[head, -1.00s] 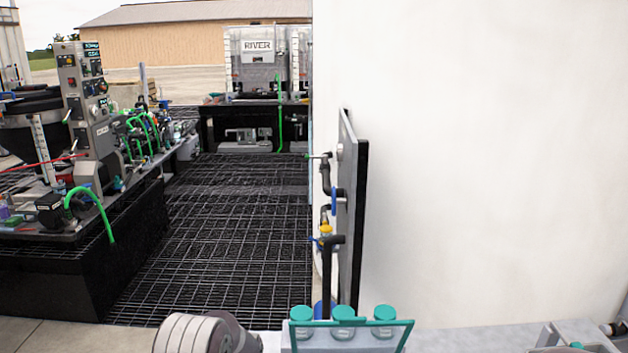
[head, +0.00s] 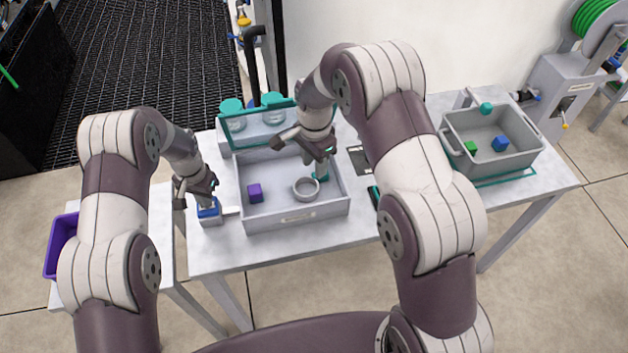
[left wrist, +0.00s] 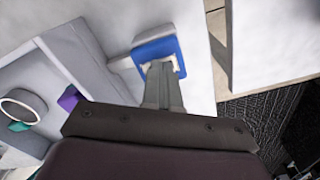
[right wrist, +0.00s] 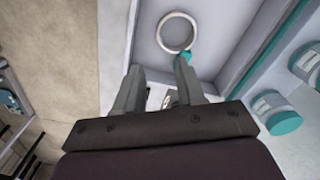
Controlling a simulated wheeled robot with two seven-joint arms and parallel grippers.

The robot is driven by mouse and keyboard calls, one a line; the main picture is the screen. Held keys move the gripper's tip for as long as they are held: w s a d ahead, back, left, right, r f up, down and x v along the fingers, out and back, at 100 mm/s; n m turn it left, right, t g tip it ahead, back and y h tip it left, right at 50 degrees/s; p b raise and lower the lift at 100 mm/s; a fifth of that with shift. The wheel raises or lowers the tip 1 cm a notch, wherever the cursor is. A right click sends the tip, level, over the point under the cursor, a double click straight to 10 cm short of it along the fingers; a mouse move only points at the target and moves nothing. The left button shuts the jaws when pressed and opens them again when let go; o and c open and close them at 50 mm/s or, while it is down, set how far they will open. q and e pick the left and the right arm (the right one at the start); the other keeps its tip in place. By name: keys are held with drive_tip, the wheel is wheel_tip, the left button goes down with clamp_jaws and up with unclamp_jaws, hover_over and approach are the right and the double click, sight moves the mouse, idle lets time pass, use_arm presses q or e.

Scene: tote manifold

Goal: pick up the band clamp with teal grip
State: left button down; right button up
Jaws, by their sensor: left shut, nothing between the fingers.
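The band clamp is a pale grey ring (head: 306,187) with a teal grip (head: 321,173), lying in the grey tray (head: 290,222). In the right wrist view the ring (right wrist: 175,33) is ahead of the fingers, and its teal grip (right wrist: 186,57) is by the tip of the right-hand finger. My right gripper (head: 321,162) is over the tray near the teal grip. In the right wrist view its fingers (right wrist: 160,72) are apart with nothing held. My left gripper (head: 206,198) is shut and empty, just over a blue-topped block (head: 210,211) left of the tray.
A purple cube (head: 255,193) lies in the tray. Teal-lidded jars (head: 273,108) stand behind it. A grey bin (head: 519,161) with green and blue cubes is on the table's right. A purple bin (head: 60,240) is at far left. The white tabletop (head: 350,225) is partly clear.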

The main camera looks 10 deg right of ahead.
sight(313, 180)
drive_tip(key=shift+m, duration=0.4)
wheel_tip(313, 180, down, 12)
drive_tip(key=shift+a, duration=0.15)
clamp_jaws()
